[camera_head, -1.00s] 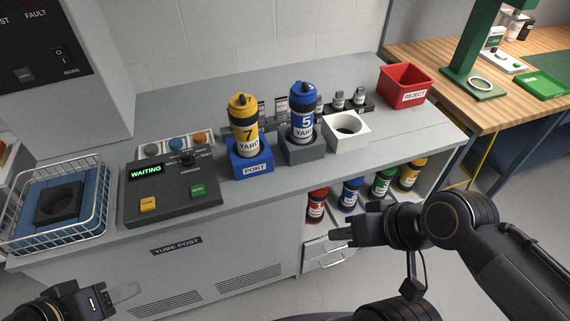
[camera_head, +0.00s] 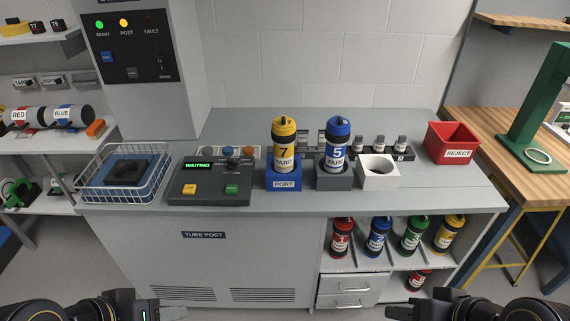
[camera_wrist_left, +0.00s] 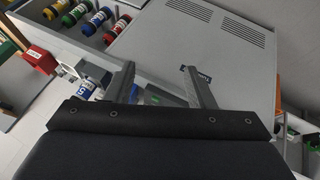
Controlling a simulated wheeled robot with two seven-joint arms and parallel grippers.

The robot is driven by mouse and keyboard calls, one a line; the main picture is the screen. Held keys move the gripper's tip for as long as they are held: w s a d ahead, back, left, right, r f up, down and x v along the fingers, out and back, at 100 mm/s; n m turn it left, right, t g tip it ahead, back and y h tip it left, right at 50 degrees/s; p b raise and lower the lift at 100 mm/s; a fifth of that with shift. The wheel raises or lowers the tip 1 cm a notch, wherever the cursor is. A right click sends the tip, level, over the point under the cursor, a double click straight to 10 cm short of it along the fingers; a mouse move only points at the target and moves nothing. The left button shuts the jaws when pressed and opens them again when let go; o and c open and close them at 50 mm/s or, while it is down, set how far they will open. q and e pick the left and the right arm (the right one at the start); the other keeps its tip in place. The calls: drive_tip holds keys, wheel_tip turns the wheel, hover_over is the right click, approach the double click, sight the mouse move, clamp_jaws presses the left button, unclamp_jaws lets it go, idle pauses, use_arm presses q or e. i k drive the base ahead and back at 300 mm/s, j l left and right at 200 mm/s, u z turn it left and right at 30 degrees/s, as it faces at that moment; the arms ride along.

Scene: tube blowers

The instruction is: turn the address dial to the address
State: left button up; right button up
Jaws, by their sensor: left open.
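The address dial (camera_head: 231,163) is a small dark knob at the upper right of the dark control panel (camera_head: 205,191). The panel also has a green-lit display (camera_head: 198,165) reading WAITING, a yellow button (camera_head: 189,189) and a green button (camera_head: 232,189). The dial's setting is too small to read. My left gripper (camera_head: 172,312) is low at the bottom of the head view, in front of the cabinet and well apart from the panel. Its two fingers stand apart and empty in the left wrist view (camera_wrist_left: 160,85). My right gripper (camera_head: 392,312) is at the bottom right, away from the panel; its jaws are unclear.
A yellow canister (camera_head: 284,139) stands in the blue PORT holder (camera_head: 284,178), and a blue canister (camera_head: 337,143) in a grey holder beside it. A wire basket (camera_head: 88,190) is left of the panel. A red REJECT bin (camera_head: 452,143) is at the right.

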sight(230, 164)
drive_tip(key=i+j+u, duration=0.35)
drive_tip(key=i+u, duration=0.35)
drive_tip(key=i, duration=0.15)
drive_tip(key=i+u, duration=0.35)
drive_tip(key=i+j, duration=0.05)
drive_tip(key=i, duration=0.05)
